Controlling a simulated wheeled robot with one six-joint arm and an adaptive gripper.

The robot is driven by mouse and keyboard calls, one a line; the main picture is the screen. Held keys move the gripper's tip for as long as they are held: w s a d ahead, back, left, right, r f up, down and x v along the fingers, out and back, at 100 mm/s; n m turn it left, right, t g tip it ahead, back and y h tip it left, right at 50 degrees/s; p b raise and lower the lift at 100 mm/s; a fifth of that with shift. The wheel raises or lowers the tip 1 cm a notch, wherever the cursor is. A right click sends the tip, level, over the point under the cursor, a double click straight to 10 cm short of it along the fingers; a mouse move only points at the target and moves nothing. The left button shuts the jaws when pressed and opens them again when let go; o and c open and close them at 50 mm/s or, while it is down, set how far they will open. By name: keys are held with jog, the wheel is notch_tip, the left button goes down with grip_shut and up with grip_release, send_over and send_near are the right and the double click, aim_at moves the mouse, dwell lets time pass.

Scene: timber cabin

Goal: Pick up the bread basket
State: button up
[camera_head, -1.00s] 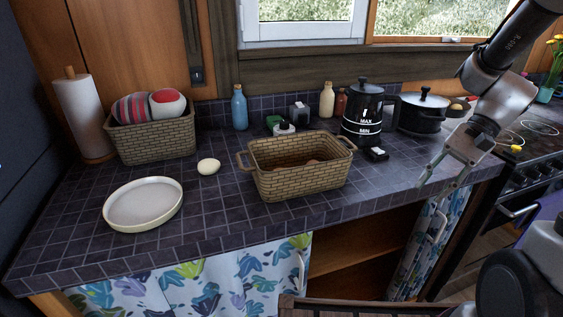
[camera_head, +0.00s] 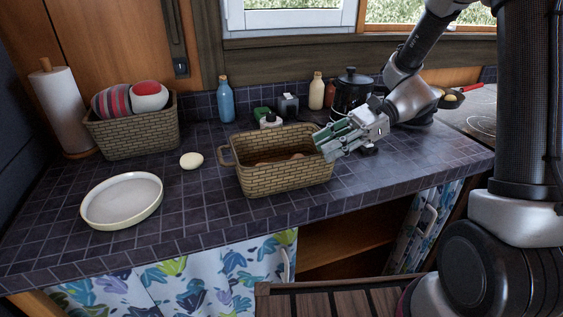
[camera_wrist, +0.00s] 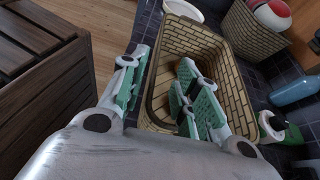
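The woven tan bread basket (camera_head: 285,178) stands upright on the dark tiled counter, with brownish contents partly visible inside. Its left handle shows; its right handle is hidden by my gripper (camera_head: 325,143), which is at the right end of the basket. In the wrist view, the basket (camera_wrist: 226,68) lies ahead of my gripper (camera_wrist: 165,88). The green-padded fingers are apart, one to the left of the near rim and the others over the basket's inside. The gap between them looks empty of a firm hold; I cannot tell whether a finger touches the rim.
A second basket (camera_head: 135,138) with striped and red-white items stands at the back left. A pale plate (camera_head: 122,200) and a small cream round object (camera_head: 191,160) lie left of the bread basket. Bottles and a black kettle (camera_head: 351,92) stand behind. The front counter strip is clear.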

aim_at(311, 156)
jog(key=x, duration=0.5)
jog(key=shift+s+f, duration=0.2)
jog(key=shift+s, duration=0.05)
grip_shut()
